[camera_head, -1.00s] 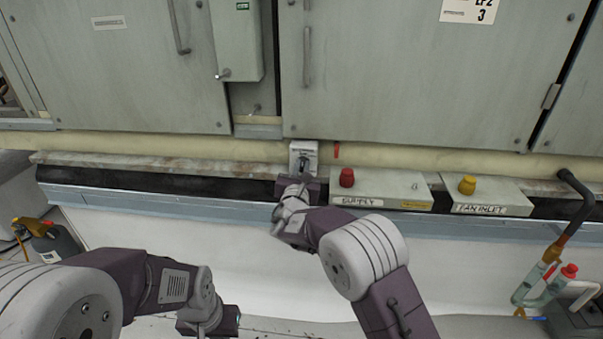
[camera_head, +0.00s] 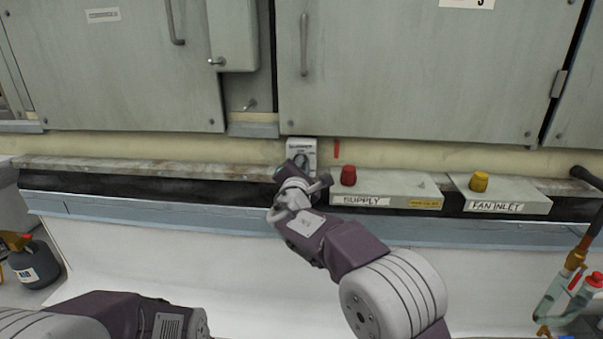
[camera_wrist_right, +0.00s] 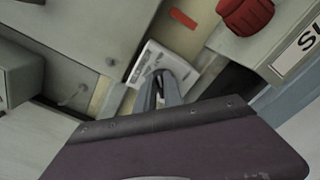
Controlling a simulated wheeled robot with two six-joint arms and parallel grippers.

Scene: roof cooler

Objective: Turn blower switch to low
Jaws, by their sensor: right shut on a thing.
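The blower switch (camera_head: 301,152) is a small pale plate with dark lettering and a dark knob, set on the cream strip below the cabinet doors. It also shows in the right wrist view (camera_wrist_right: 147,62), tilted, with its knob mostly hidden by my fingers. My right gripper (camera_head: 306,168) is at the switch, and its wrist covers the lower part of the plate in the head view. In the right wrist view its grey fingers (camera_wrist_right: 163,88) are shut on the knob. Which setting the knob points to cannot be read. My left gripper is out of view; only my left arm shows at the lower left.
Right of the switch is a box labelled SUPPLY (camera_head: 385,190) with a red knob (camera_head: 348,175). Beyond it is a FAN INLET box (camera_head: 505,194) with a yellow knob (camera_head: 479,181). A dark bottle (camera_head: 36,263) stands lower left.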

